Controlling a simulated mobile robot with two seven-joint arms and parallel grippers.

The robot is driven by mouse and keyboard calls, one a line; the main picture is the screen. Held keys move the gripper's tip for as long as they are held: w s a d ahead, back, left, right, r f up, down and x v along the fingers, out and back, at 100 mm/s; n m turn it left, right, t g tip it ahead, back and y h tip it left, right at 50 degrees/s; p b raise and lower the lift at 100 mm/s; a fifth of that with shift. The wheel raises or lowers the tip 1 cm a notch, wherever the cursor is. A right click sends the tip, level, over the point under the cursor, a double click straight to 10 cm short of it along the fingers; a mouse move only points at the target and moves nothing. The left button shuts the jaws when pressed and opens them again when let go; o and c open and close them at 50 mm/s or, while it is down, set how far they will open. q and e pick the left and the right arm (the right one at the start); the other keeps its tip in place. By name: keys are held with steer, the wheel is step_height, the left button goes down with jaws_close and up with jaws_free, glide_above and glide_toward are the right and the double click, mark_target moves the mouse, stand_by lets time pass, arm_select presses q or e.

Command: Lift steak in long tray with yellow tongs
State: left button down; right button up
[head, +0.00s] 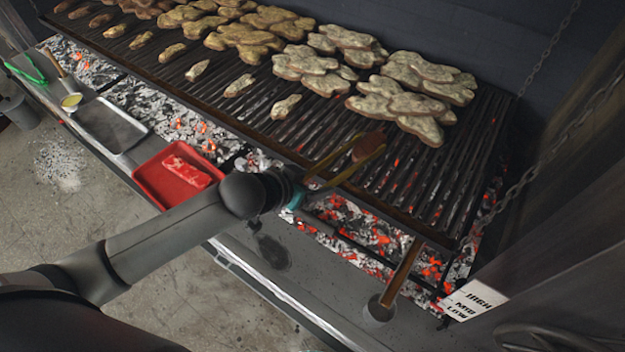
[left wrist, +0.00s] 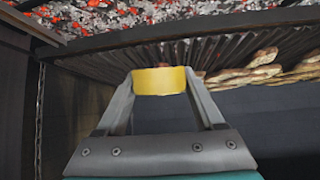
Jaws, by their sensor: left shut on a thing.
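My left gripper (head: 302,192) is shut on the yellow tongs (head: 340,168), which reach out over the front of the grill. A brown piece of meat, seemingly the steak (head: 368,147), shows at the tips of the tongs, above the bars. I cannot tell whether it is clear of the bars. In the left wrist view, a yellow part of the tongs (left wrist: 160,81) sits between my fingers; the meat is mostly hidden behind it. A red tray (head: 148,183) holding a red item and a grey metal tray (head: 108,122) stand on the front ledge. My right gripper is not in view.
The grill grate (head: 430,190) carries rows of meat pieces (head: 405,105) at the back; its front right is bare. Glowing coals (head: 360,225) lie below. A wooden handle (head: 402,275) juts out in front. Green tongs (head: 28,70) and a small yellow-filled bowl (head: 71,101) lie far left.

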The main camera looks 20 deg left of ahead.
arm_select(q)
step_height(320, 180, up, 9)
steer(key=shift+p, duration=0.45)
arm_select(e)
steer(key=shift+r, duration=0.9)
arm_select(q)
steer(key=shift+a+f, duration=0.1)
steer(key=shift+f, duration=0.05)
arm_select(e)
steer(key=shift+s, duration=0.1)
